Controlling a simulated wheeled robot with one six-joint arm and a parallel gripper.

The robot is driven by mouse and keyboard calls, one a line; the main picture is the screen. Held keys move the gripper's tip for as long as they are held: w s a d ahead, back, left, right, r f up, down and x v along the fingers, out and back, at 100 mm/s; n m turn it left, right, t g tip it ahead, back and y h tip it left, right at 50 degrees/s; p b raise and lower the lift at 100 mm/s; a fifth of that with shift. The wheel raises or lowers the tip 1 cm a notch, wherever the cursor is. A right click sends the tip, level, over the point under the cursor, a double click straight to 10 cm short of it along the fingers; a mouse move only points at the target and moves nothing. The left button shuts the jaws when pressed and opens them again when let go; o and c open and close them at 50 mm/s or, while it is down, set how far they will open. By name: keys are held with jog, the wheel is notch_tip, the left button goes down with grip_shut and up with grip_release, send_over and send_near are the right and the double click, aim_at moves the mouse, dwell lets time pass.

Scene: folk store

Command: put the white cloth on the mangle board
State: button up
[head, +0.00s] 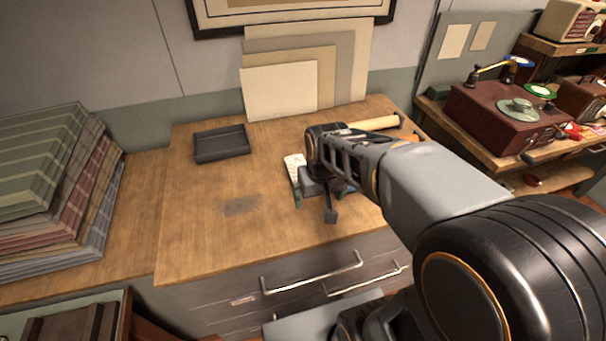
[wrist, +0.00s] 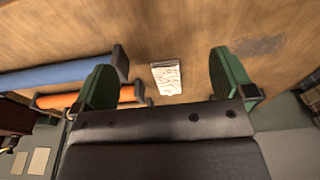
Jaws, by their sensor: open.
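My gripper (head: 320,192) is above the right part of the wooden counter, with its green fingers spread and nothing held between them. A small white rectangular piece with dark markings (head: 294,163) lies on the counter just beyond my gripper, partly hidden by it. In the wrist view this white piece (wrist: 166,78) lies flat below the gap between the open fingers (wrist: 162,66). I cannot tell whether it is cloth or a printed card. I cannot make out a mangle board in either view.
A dark shallow tray (head: 221,155) sits at the counter's back left. A cream roll (head: 375,122) lies at the back right; blue (wrist: 55,76) and orange (wrist: 75,99) rolls show in the wrist view. Folded plaid textiles (head: 45,175) stand left. The counter's middle-left is clear.

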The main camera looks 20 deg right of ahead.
jog(key=g+p, duration=0.2)
send_over(292, 162)
jog(key=s+d, duration=0.1)
jog(key=s, duration=0.6)
jog(key=f, duration=0.2)
jog(key=w+r, duration=0.3)
jog(key=w, duration=0.1)
jog(key=f, duration=0.4)
jog(key=s+f, duration=0.1)
jog(key=f, duration=0.1)
jog(key=shift+d+f, duration=0.2)
jog(key=shift+f, duration=0.05)
jog(key=shift+w+a+f+p, duration=0.1)
jog(key=shift+f+p, duration=1.05)
jog(key=shift+f, duration=2.15)
jog(key=shift+c, duration=0.2)
jog(key=c, duration=1)
jog(key=shift+r, duration=0.1)
